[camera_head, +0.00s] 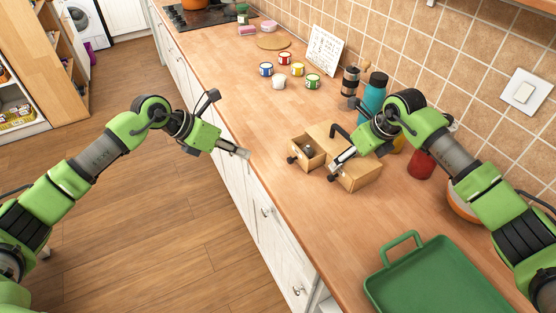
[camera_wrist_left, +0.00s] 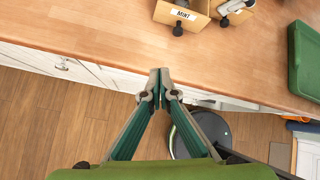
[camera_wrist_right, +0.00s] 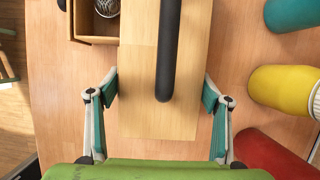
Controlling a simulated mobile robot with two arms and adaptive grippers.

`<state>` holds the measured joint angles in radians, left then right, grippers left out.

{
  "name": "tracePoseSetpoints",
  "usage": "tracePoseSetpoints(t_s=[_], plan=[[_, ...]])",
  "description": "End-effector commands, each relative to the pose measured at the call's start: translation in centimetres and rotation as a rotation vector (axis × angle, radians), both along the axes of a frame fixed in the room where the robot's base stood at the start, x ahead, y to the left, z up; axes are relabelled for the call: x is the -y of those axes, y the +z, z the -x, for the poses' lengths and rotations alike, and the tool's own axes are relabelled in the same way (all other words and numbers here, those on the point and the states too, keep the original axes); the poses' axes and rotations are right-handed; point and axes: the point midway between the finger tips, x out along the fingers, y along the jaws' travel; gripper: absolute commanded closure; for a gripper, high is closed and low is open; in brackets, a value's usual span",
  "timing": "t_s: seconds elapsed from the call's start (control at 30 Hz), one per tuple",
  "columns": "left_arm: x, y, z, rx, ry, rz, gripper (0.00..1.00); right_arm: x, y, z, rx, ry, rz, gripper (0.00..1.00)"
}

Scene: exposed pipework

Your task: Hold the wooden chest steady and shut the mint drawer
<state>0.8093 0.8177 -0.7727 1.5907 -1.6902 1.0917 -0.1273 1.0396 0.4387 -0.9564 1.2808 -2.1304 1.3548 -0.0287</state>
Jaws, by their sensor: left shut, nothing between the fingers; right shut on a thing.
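The wooden chest (camera_head: 357,174) stands on the counter with a dark arched handle (camera_wrist_right: 168,45) on top. Its mint drawer (camera_head: 306,150) is pulled out on the side facing the counter's front edge and holds a round wiry thing (camera_wrist_right: 107,7). The MINT label (camera_wrist_left: 184,14) and dark knob (camera_wrist_left: 178,30) show in the left wrist view. My right gripper (camera_head: 343,157) is shut on the chest, one finger on each side of its body in the right wrist view. My left gripper (camera_head: 245,153) is shut and empty, in front of the counter edge, apart from the drawer.
A green tray (camera_head: 435,285) lies nearer on the counter. A teal bottle (camera_head: 374,95), a yellow container (camera_wrist_right: 285,88) and a red container (camera_head: 420,165) stand behind the chest. Several small paint-like cans (camera_head: 313,81) stand farther along. Counter between left gripper and drawer is clear.

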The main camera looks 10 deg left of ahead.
Motion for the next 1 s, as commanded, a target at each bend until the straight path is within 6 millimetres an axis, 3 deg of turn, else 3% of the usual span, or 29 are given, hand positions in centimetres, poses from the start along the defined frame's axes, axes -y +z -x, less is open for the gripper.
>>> tracePoseSetpoints(t_s=[0.2,0.37,0.57,0.9,1.0], plan=[[-0.1,0.9,2.5,0.227,-0.210,-0.095,1.00,-0.1,-0.3,0.2,-0.007,0.003,0.001,0.60],[0.3,0.9,2.8,0.282,-0.260,-0.118,1.00,-0.1,-0.3,0.2,-0.007,0.003,0.001,0.60],[2.0,-1.0,1.7,0.284,-0.264,-0.118,1.00,-0.1,-0.3,0.2,-0.007,0.003,0.001,0.60],[6.4,-5.9,-1.2,0.282,-0.262,-0.118,1.00,-0.1,-0.3,0.2,-0.007,0.003,0.001,0.60],[7.7,-5.6,-2.2,0.286,-0.264,-0.118,1.00,-0.1,-0.3,0.2,-0.007,0.003,0.001,0.60]])
